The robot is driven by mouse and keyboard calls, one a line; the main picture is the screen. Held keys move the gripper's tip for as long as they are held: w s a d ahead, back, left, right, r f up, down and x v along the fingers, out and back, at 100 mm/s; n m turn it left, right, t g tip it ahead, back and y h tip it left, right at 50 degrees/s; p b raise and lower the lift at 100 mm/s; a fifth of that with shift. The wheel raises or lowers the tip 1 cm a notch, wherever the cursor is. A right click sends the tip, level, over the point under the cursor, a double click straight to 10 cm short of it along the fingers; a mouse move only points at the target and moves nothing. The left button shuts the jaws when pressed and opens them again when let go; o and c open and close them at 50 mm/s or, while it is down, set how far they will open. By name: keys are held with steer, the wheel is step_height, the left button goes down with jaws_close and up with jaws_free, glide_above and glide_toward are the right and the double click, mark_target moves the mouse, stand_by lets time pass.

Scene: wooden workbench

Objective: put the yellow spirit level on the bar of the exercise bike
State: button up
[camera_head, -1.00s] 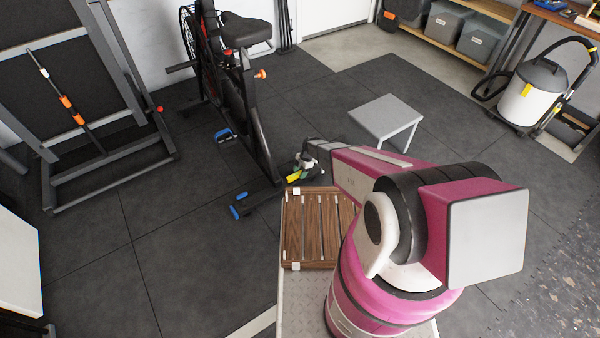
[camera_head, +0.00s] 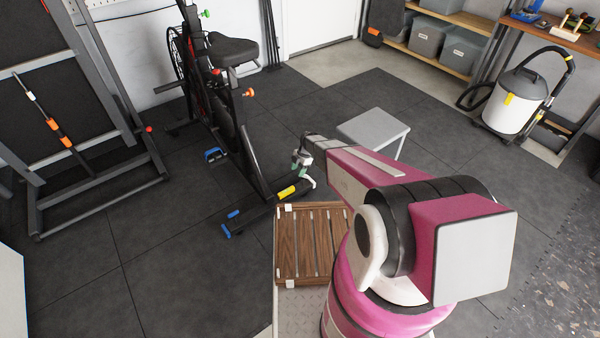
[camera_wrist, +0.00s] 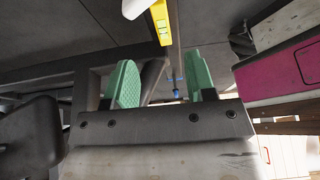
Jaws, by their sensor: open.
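The yellow spirit level (camera_head: 286,192) shows in the head view at the right part of the exercise bike's low black bar (camera_head: 258,212). It appears to lie along that bar. My gripper (camera_head: 303,166) is just above and to the right of the level, apart from it. In the wrist view the two green fingertips (camera_wrist: 160,82) stand wide apart with nothing between them. The level (camera_wrist: 160,22) shows at the top of that view, beyond the fingertips, partly cut off by the frame. The exact contact between level and bar is too small to tell.
A slatted wooden board (camera_head: 310,250) lies in front of the bar. A grey stool (camera_head: 373,126) stands to the right behind my arm. The bike's seat (camera_head: 232,50) and frame rise behind the bar. Dark floor is clear to the left.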

steer(key=s+d+r+m+h, duration=0.1)
steer(key=s+d+r+m, duration=0.4)
steer(key=r, duration=0.6)
steer(key=s+d+r+m+t+h, duration=0.1)
steer(key=s+d+r+m, duration=0.4)
steer(key=s+r+m, duration=0.4)
steer(key=s+d+r+m+t+h, duration=0.1)
steer(key=s+d+r+m, duration=0.4)
steer(key=r+m, duration=0.5)
step_height(320, 180, up, 4)
steer(key=shift+s+d+r+m+h, duration=0.15)
steer(key=shift+s+r+m+h, duration=0.2)
steer(key=shift+s, duration=0.7)
steer(key=shift+f, duration=0.15)
